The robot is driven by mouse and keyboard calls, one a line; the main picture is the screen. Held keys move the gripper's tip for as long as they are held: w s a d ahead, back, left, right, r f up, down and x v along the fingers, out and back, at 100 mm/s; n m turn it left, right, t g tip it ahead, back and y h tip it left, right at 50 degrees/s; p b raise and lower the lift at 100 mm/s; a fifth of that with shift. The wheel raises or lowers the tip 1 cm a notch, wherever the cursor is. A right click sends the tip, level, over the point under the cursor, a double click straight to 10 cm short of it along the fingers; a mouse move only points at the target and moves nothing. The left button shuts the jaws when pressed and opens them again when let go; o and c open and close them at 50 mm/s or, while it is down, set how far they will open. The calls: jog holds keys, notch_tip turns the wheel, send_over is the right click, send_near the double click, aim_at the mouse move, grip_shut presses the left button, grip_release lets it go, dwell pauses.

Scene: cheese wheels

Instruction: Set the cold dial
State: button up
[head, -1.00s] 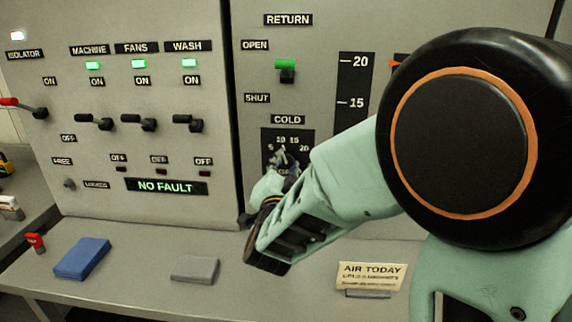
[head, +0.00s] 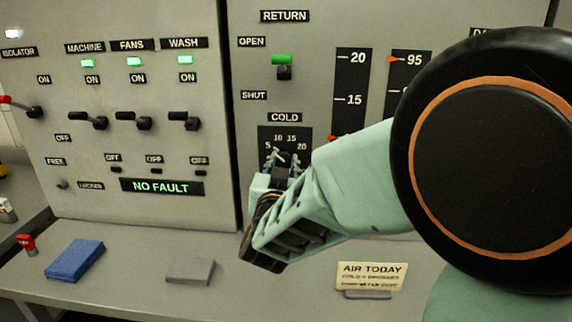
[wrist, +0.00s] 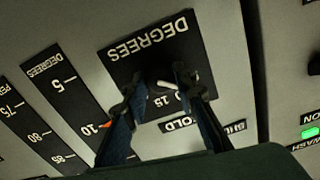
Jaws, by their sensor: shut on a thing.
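The cold dial is a black square plate (head: 299,136) under the COLD label (head: 286,117) in the head view, with white marks 5, 10, 15 and 20. My gripper (head: 283,160) is at the dial and covers its lower part. In the wrist view the plate (wrist: 120,62) is upside down, with DEGREES printed on it. There my gripper (wrist: 158,84) has a finger on each side of the dark knob (wrist: 160,76) and is shut on it. A white pointer shows beside the right finger. Its exact reading is partly hidden.
A degrees scale (head: 352,75) with an orange marker stands right of the dial. The RETURN switch (head: 283,68) is above it. Several levers line the left panel (head: 120,200). On the shelf are a blue cloth-like block (head: 75,260), a grey block (head: 190,270) and an AIR TODAY card (head: 371,275).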

jog(key=shift+n, duration=0.7)
jog(key=o, duration=1.2)
jog(key=shift+c, duration=0.2)
jog(key=s, duration=0.7)
jog(key=shift+s+a, duration=0.15)
jog(key=shift+s, duration=0.1)
